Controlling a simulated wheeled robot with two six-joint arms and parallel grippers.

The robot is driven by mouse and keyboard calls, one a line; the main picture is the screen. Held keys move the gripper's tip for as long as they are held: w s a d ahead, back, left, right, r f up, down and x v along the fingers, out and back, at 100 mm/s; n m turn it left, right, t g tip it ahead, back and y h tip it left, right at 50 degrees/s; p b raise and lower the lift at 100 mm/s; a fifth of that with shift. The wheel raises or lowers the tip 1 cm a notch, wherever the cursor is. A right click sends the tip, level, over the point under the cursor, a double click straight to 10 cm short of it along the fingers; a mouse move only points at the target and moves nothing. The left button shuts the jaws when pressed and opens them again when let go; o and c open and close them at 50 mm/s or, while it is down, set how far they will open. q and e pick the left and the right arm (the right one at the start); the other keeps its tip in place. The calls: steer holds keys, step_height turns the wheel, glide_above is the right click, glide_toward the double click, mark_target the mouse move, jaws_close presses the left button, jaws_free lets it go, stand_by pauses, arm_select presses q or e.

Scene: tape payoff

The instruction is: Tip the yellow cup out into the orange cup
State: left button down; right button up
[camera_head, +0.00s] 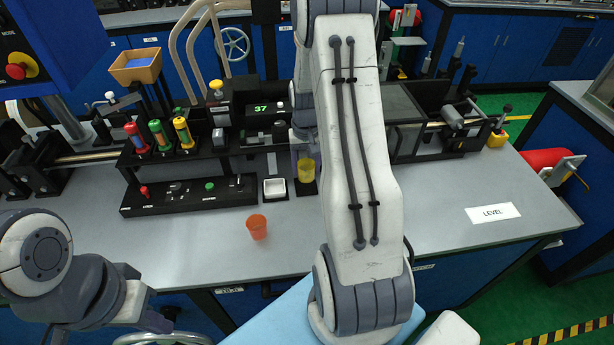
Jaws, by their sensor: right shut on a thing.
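The yellow cup (306,173) is upright at a black pad just left of my right arm. My right gripper (304,157) is at the cup and shut on it; the arm hides much of the fingers. I cannot tell whether the cup touches the pad. The orange cup (257,228) stands upright on the grey bench, nearer to me and to the left of the yellow cup. Its contents cannot be made out. My left arm is folded at the lower left, and its gripper does not show.
A white square dish (275,188) lies between the yellow cup and a black panel (188,194). A rack with red, green and yellow handled tools (160,137) stands behind. A LEVEL label (493,213) lies at right. The bench around the orange cup is clear.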

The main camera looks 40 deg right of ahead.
steer(key=s+d+r+b, duration=0.2)
steer(key=s+d+r, duration=0.35)
steer(key=s, duration=0.35)
steer(key=w+a+r+n+p, duration=0.2)
steer(key=a+n+p, duration=0.1)
steer(key=a+n, duration=0.75)
steer(key=w+a+r+n+p, duration=0.25)
steer(key=a+n, duration=0.45)
steer(key=a, duration=0.7)
step_height(320, 180, down, 9)
steer(key=t+h+b, duration=0.1)
steer(key=h+b, duration=0.3)
steer(key=b, duration=0.5)
steer(key=t+h+b, duration=0.1)
steer(key=h+b, duration=0.4)
steer(key=b, duration=0.5)
steer(key=t+h+b, duration=0.1)
steer(key=h+b, duration=0.3)
steer(key=b, duration=0.5)
steer(key=shift+w+n+b, duration=0.15)
steer(key=shift+n+b, duration=0.1)
steer(key=shift+b, duration=0.05)
steer(key=shift+f+t+h+b, duration=0.1)
steer(key=shift+t+h+b, duration=0.35)
steer(key=shift+h, duration=0.65)
steer(key=shift+h+b, duration=0.3)
steer(key=shift+h, duration=0.2)
steer(key=shift+r, duration=0.25)
